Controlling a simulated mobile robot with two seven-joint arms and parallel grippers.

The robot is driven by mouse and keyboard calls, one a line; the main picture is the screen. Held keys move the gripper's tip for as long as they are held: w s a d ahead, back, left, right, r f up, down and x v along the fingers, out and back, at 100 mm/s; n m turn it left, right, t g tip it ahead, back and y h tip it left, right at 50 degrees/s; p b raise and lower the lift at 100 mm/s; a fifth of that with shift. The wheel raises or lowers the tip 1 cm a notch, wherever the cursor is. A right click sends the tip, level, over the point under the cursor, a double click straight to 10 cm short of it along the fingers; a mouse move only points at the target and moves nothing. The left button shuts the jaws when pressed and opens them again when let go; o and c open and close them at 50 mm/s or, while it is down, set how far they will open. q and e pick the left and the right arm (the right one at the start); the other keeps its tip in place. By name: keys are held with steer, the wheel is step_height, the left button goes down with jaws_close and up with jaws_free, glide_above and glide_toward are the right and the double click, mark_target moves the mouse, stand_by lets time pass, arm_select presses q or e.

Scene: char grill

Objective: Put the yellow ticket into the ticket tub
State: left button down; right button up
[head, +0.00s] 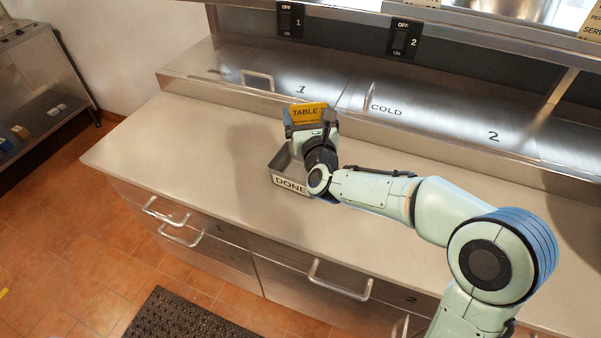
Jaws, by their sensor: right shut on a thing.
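The yellow ticket (306,113) bears the word TABLE and is held upright. My right gripper (310,124) is shut on it, at the back of the ticket tub. The ticket tub (289,185) is a small grey metal box marked DONE on its front. It stands on the counter, and my right gripper and wrist hide much of its right side and inside. I cannot tell whether the ticket's lower edge is inside the tub. My left gripper is not in view.
The steel counter (190,150) is clear to the left of the tub. Behind it are steel lids marked 1 (290,72) and 2 (470,120), with a handle (257,80). Drawers with handles (340,285) line the front. A black mat (185,318) lies on the tiled floor.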

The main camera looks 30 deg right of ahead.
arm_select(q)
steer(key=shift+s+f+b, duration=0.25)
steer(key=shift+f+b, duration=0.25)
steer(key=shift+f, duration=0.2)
arm_select(e)
step_height(320, 180, down, 4)
steer(key=shift+w+r, duration=0.1)
steer(key=o, duration=0.7)
steer(key=shift+o, duration=0.2)
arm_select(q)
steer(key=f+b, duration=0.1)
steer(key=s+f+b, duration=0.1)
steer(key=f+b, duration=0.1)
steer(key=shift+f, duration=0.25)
arm_select(e)
steer(key=v, duration=1.3)
steer(key=shift+s, duration=0.2)
